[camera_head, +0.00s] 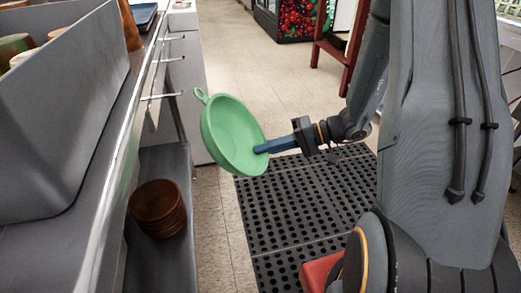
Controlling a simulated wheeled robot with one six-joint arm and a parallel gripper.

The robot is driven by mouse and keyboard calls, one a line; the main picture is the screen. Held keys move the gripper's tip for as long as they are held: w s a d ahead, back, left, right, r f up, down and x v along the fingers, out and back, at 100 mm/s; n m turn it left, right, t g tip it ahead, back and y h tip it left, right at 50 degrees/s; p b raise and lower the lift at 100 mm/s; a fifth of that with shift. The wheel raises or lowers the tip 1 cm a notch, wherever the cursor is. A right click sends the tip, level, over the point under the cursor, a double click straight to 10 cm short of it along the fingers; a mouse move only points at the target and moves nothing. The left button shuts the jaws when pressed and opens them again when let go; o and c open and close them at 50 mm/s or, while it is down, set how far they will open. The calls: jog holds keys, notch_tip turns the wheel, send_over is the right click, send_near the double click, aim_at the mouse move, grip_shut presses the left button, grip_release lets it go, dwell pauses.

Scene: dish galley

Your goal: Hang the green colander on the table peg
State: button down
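The green colander (226,132) is a round bowl with a small ring (201,95) on its upper left rim. It is tilted on its side, held in the air over the floor. My gripper (264,148), with blue fingers, is shut on its right rim. Several thin metal bars (161,97) stick out along the side of the counter at left, apart from the colander. I cannot tell which, if any, is the table peg.
A large grey bin (75,110) holding cups stands on the counter. Stacked brown bowls (158,208) sit on the shelf (160,265) below. A black perforated mat (290,205) covers the floor under my arm. Tiled floor (235,60) is open ahead, with a red wooden frame (338,45) beyond.

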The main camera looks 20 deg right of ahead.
aim_at(234, 151)
jog(key=n+g+y, duration=0.1)
jog(key=r+n+g+y, duration=0.1)
jog(key=g, duration=0.1)
jog(key=w+a+n+g+y, duration=0.1)
jog(key=n+y, duration=0.1)
jog(key=shift+r+g, duration=0.2)
jog(key=shift+g, duration=0.2)
jog(key=shift+w+a+f+b, duration=0.1)
jog(key=shift+a+f+b, duration=0.1)
jog(key=shift+a, duration=1.95)
jog(key=shift+w+a+f+b, duration=0.1)
jog(key=shift+a+f, duration=0.1)
jog(key=shift+a, duration=1.9)
jog(key=shift+a+f, duration=0.45)
jog(key=shift+a, duration=0.25)
jog(key=c, duration=1.9)
grip_release()
jog(key=shift+c, duration=0.2)
